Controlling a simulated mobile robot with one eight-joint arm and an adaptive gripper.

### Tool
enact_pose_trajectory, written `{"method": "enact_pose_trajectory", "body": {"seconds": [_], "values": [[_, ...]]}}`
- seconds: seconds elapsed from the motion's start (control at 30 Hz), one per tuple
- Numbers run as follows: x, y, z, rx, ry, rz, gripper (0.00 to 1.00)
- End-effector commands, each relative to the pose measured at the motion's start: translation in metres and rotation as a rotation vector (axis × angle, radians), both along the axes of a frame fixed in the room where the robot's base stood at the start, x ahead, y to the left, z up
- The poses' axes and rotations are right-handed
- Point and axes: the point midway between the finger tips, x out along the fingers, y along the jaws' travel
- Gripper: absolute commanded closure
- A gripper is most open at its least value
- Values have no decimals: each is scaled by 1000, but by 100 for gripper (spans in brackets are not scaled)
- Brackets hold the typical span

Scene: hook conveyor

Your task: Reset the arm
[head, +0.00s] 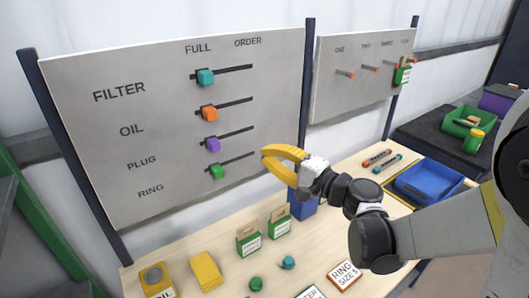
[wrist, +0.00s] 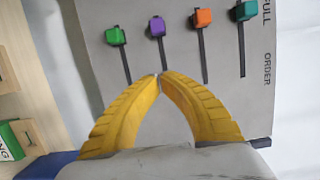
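My gripper (head: 267,153) has yellow curved fingers and is held up in front of the slider board (head: 130,70), just right of the green slider's slot. In the wrist view the fingertips of my gripper (wrist: 161,76) meet, with nothing visible between them. My arm reaches in from the right with its elbow bent over the table. On the board the teal (head: 205,77), orange (head: 209,113), purple (head: 212,144) and green (head: 217,171) sliders sit at the left ends of their slots, on the FULL side.
A wooden table (head: 205,240) below holds green-and-white boxes (head: 249,240), a yellow box (head: 206,271), a RING box (head: 344,275) and a blue tray (head: 428,183). A second board (head: 350,95) with hooks stands at the back right; a green package (head: 402,74) hangs there.

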Motion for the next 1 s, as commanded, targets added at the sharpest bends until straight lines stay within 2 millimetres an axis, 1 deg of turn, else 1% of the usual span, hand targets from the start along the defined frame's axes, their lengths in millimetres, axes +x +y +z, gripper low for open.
{"method": "enact_pose_trajectory", "body": {"seconds": [0.17,0.27,0.37,0.47,0.5,0.57,0.63,0.7,0.77,0.8,0.9,1.0], "values": [[-1,1,0,-6,1,1,100],[-9,4,-3,-68,6,8,100],[-29,7,-14,-216,19,25,100],[-60,4,-31,-434,39,48,100],[-74,0,-39,-530,47,58,100],[-96,-10,-52,-674,59,72,100],[-122,-26,-66,-840,73,87,100],[-148,-47,-79,-1004,87,102,100],[-169,-66,-89,-1136,97,112,100],[-181,-78,-94,-1216,103,118,100],[-206,-107,-102,-1383,117,127,100],[-222,-127,-106,-1496,127,132,100]]}}
